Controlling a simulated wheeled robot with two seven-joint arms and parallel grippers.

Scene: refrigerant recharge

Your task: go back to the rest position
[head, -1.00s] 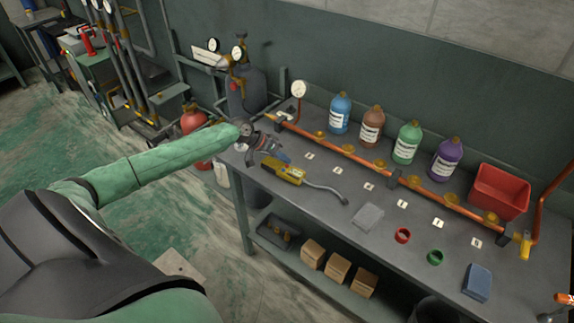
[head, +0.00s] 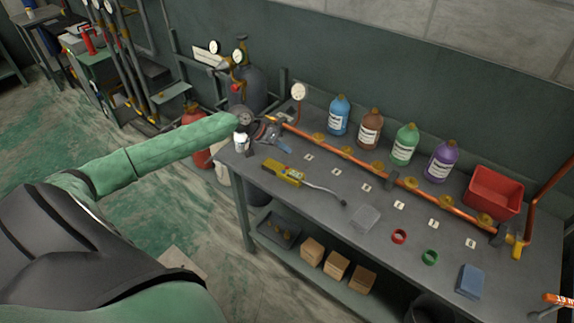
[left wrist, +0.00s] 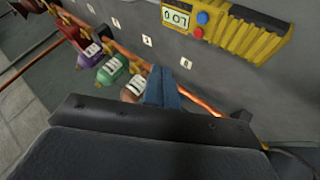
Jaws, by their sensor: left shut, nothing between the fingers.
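My left gripper (head: 281,144) reaches in from the left over the table's left end, near the orange pipe's left end. Its blue fingers are together and empty; they also show closed in the left wrist view (left wrist: 162,88). The yellow handheld meter (head: 283,172) with a grey flexible probe lies on the table in front of the gripper, apart from it. The meter shows at the upper right of the left wrist view (left wrist: 240,32), with its display and a red and a blue button. My right gripper is not in view.
The orange pipe (head: 343,153) with brass fittings runs along the grey table (head: 320,205). Blue, brown, green and purple bottles (head: 407,144) and a red bin (head: 494,192) stand behind it. A gauge (head: 299,92) stands near its left end. Red and green rings (head: 429,258) and a blue block (head: 470,281) lie in front.

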